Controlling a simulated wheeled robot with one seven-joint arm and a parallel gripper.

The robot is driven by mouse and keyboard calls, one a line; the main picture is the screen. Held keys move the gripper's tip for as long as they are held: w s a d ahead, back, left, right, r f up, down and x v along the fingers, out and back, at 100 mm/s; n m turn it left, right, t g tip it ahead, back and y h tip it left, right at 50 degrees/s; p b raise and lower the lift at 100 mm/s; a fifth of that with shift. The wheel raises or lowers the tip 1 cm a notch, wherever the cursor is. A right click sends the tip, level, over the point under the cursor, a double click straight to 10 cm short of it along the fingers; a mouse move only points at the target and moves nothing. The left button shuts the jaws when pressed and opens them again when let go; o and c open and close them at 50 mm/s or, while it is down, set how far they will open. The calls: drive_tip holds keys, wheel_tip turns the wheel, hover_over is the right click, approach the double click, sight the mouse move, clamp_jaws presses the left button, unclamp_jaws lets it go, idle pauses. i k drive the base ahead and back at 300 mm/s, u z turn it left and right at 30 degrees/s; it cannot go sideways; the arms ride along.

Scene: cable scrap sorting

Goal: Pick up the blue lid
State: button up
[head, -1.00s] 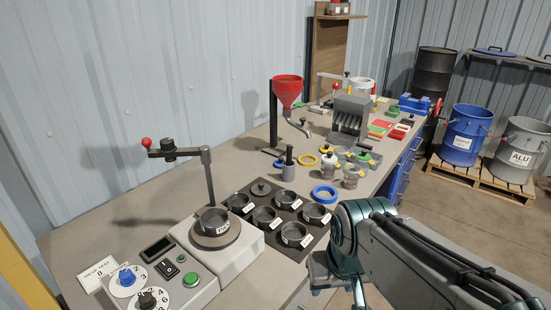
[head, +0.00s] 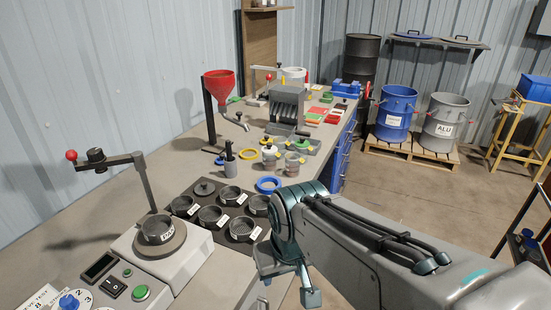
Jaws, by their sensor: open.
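The blue lid (head: 411,35) is a thin round disc lying flat on a dark wall shelf at the back right in the head view. It is small and seen almost edge-on. A grey lid (head: 461,40) lies to its right on the same shelf. My gripper (head: 288,283) points down beside the front edge of the workbench, far from the shelf and much nearer to me. Its jaws are open, and I see nothing between them. My forearm hides part of the gripper and the floor behind it.
Below the shelf (head: 435,44), a blue drum (head: 394,112) and a grey drum marked ALU (head: 443,120) stand on a pallet (head: 410,149). A black drum (head: 360,60) is to their left. A yellow stand with a blue bin (head: 534,88) is at right. Open floor lies before the pallet.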

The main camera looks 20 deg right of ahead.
sight(219, 160)
drive_tip(key=z, duration=1.8)
drive_tip(key=i, duration=2.35)
drive_tip(key=u, duration=3.3)
